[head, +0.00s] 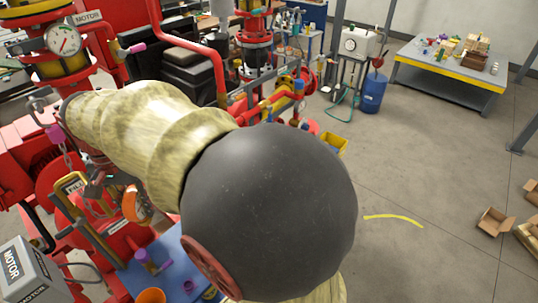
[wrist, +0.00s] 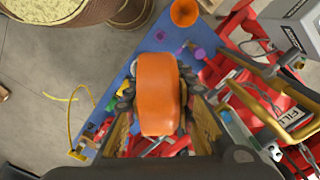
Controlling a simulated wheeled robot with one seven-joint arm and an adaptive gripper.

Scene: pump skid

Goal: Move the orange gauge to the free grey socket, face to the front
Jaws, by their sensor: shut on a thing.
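The orange gauge (wrist: 158,92) is between the two dark fingers of my gripper (wrist: 156,98) in the wrist view. My gripper is shut on it, and its rounded orange side faces the wrist camera. The gauge's dial face does not show. In the head view, part of the orange gauge (head: 137,206) shows left of my arm, above the blue surface (head: 175,252); my arm hides most of the gripper. I cannot make out a free grey socket in either view.
A purple-topped part (head: 143,258) and an orange cup (head: 151,296) are on the blue surface. A FILL sign (head: 73,187) on a yellow frame and a grey MOTOR box (head: 28,272) stand close at left.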

